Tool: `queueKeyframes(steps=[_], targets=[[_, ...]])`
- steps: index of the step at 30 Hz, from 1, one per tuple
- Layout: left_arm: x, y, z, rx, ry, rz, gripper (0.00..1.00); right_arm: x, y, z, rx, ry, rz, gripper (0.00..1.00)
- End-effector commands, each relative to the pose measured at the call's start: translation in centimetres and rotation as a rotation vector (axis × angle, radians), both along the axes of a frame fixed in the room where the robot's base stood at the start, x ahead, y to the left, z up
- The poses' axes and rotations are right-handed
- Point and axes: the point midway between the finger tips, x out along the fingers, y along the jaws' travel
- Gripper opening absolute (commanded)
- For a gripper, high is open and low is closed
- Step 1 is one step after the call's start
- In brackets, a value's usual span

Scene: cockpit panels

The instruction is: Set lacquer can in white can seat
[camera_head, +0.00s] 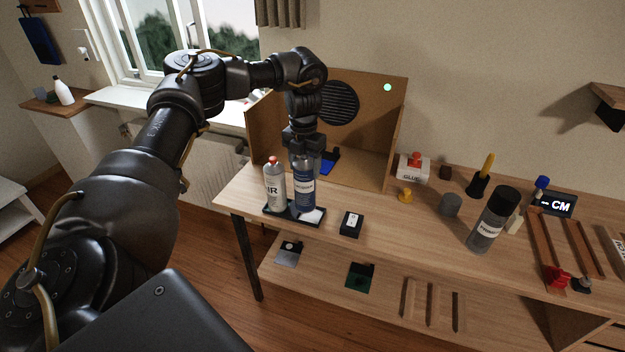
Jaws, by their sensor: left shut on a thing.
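A blue can (303,193) with a pale label band stands upright in my left gripper (304,163), which is shut on its top; the label is too small to read, but this looks like the lacquer can. It is over the dark can tray (270,213) near the table's left front edge. A white seat (315,216) shows in the tray at the can's lower right; I cannot tell whether the can's base touches it. A grey can with a red top (274,187) stands in the tray just left of the blue can. My right gripper is not in view.
A wooden spray booth (393,120) with a round vent stands behind the gripper. A small black box (351,224) sits right of the tray. A dark-capped grey can (493,222), a glue box (413,168) and wooden rails (550,245) are farther right. Mid-table is partly clear.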

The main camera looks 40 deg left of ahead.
Motion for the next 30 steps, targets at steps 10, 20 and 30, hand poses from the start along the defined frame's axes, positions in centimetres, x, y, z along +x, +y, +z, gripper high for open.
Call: queueKeyframes(steps=[10,20,30], targets=[[1.9,-0.4,-2.0,-0.002,-0.002,0.000,0.08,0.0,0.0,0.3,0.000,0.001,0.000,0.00],[2.3,-0.5,-5.2,0.000,0.001,0.000,0.08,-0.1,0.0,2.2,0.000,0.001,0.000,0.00],[2.3,-0.5,-5.8,-0.001,-0.001,0.000,0.08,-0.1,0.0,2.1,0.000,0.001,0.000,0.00]])
